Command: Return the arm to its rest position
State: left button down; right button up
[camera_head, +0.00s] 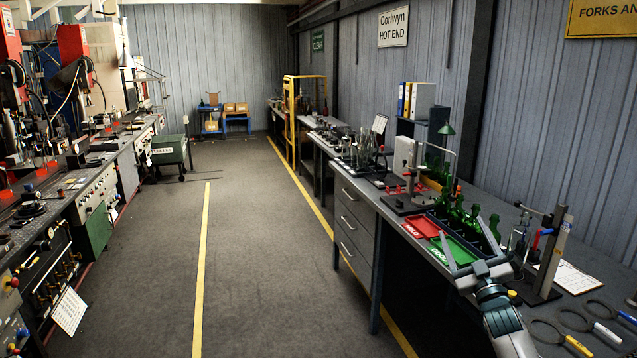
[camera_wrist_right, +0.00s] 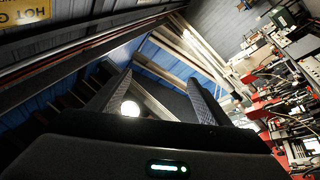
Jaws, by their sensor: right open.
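My right gripper (camera_head: 467,246) is over the right-hand bench, in front of the green tray, with its two fingers spread wide and nothing between them. In the right wrist view the two fingers of the right gripper (camera_wrist_right: 160,95) also stand apart and empty, with the wall, the roof and the machines beyond them. My right arm comes in from the bottom right of the head view. My left gripper does not show in either view.
A red tray (camera_head: 421,228), a green tray (camera_head: 462,252) and several green bottles (camera_head: 457,212) are close to the right gripper. The floor aisle (camera_head: 262,250) is clear.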

notch_tip(320, 180, down, 24)
jog(key=s+d+m+g+h, duration=0.2)
jog(key=m+g+h, duration=0.15)
jog(key=g, duration=0.25)
jog(key=s+a+f+g, duration=0.1)
jog(key=s+f+g, duration=0.1)
jog(key=s+f, duration=0.65)
jog(key=s+a+f+g+b, duration=0.15)
jog(key=s+f, duration=0.25)
jog(key=f, duration=0.9)
jog(key=s+a+f+g, duration=0.2)
jog(key=s+f, duration=0.4)
jog(key=f, duration=0.5)
jog(key=s+a+f+g+y, duration=0.1)
jog(key=s+a+f+g, duration=0.15)
jog(key=s+f, duration=0.9)
jog(key=s+a+f+g, duration=0.25)
jog(key=s+f, duration=0.55)
jog(key=s, duration=0.7)
jog(key=s+a+f+g, duration=0.1)
jog(key=s+f, duration=0.2)
jog(key=s, duration=0.7)
jog(key=s+a+f+g, duration=0.1)
jog(key=s+f+g, duration=0.1)
jog(key=s, duration=0.9)
jog(key=s+a+f+g+b, duration=0.1)
jog(key=s+f, duration=0.3)
jog(key=s, duration=0.7)
jog(key=shift+a+m+g, duration=0.45)
jog(key=shift+a+g, duration=0.1)
